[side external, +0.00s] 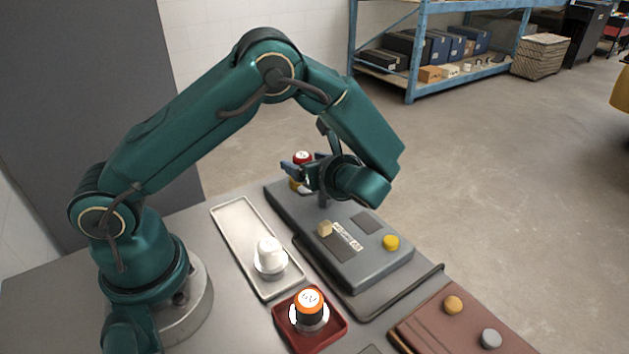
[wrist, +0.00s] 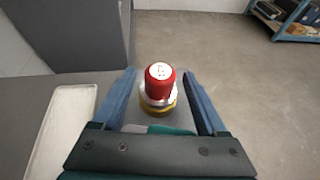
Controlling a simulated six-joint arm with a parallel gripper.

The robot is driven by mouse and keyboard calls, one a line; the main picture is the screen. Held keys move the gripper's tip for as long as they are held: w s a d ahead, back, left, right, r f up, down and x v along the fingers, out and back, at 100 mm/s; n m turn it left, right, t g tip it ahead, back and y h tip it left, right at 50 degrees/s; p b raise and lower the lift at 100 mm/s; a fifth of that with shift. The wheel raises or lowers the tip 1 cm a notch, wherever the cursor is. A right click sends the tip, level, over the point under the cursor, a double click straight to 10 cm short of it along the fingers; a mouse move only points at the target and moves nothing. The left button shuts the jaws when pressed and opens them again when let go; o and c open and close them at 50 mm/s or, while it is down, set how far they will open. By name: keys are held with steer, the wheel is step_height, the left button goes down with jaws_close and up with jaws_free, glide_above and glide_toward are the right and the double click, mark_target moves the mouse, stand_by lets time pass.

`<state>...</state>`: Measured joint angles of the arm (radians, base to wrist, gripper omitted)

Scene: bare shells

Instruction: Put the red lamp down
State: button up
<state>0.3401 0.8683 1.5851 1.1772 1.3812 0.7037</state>
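The red lamp (wrist: 160,84) has a white label on its top and a pale collar. In the wrist view it stands upright on a yellow base (wrist: 157,110), between the two blue fingers of my gripper (wrist: 159,73). A gap shows on each side of the lamp, so my gripper is open around it. In the side view the lamp's red top (side external: 302,157) shows above my gripper (side external: 295,170) at the far end of the grey control box (side external: 285,215). The fingers hide its middle there.
A white lamp (side external: 268,252) stands in a pale tray (side external: 232,212). An orange-topped lamp (side external: 310,303) sits in a dark red tray (side external: 338,331). The grey box bears a yellow button (side external: 391,242) and a pale knob (side external: 325,229). A brown panel (side external: 425,330) lies at front right.

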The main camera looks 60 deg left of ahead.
steer(key=shift+d+r, duration=0.1)
steer(key=shift+r, duration=0.5)
steer(key=v, duration=1.1)
steer(key=s+d+r+n+t+h, duration=0.1)
steer(key=s+r+n+h, duration=0.1)
steer(key=s+n+h, duration=0.4)
steer(key=s+d+r+n+t+h, duration=0.1)
steer(key=s+n+h, duration=0.6)
steer(key=n, duration=0.7)
steer(key=shift+s+r+t, duration=0.25)
steer(key=shift+r+t, duration=0.2)
steer(key=shift+t, duration=0.35)
steer(key=shift+a, duration=0.1)
